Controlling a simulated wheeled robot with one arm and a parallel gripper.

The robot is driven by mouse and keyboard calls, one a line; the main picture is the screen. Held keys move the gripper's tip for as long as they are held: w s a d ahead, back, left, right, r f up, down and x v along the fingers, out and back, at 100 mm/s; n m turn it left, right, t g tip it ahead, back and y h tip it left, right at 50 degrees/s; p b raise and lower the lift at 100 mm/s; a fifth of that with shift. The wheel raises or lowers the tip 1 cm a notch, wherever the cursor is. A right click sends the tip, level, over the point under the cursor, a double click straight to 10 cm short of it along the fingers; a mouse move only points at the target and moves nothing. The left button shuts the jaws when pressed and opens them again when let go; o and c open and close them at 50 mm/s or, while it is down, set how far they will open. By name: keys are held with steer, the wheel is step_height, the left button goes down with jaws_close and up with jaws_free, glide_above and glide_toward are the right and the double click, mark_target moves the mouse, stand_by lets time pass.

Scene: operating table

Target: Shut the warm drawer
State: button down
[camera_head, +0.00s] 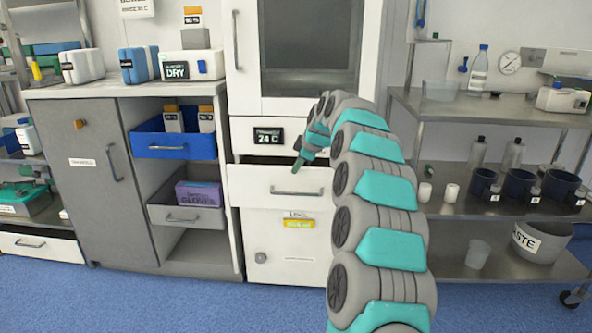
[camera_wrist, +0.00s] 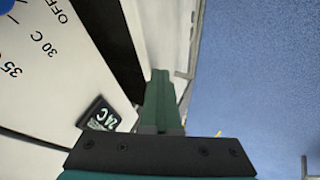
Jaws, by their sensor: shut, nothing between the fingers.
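The warm drawer (camera_head: 250,185) is the white drawer below the 24 C display (camera_head: 268,136). It stands a little out from the cabinet, with a dark gap along its top. Its bar handle (camera_head: 297,193) is on the front. My gripper (camera_head: 296,167) is at the drawer's top edge, above the handle. In the wrist view my green fingers (camera_wrist: 160,78) are together and empty, pointing at the white drawer front (camera_wrist: 160,30), with the dark gap to their left. I cannot tell whether they touch it. My arm hides part of the cabinet's right side.
Below the drawer is a white cabinet door (camera_head: 285,255) with a yellow label. On the left, a blue bin (camera_head: 165,146) and a grey drawer (camera_head: 185,218) stick out of their shelves. A steel shelf (camera_head: 470,205) with bottles and cups stands right. Blue floor is clear in front.

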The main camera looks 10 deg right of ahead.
steer(key=shift+w+d+p, duration=0.2)
steer(key=shift+w+p, duration=0.1)
steer(key=shift+w, duration=0.4)
steer(key=shift+w+d+p, duration=0.25)
steer(key=shift+w, duration=0.45)
steer(key=shift+w+d+p, duration=0.2)
steer(key=shift+w+p, duration=0.1)
steer(key=shift+w, duration=0.4)
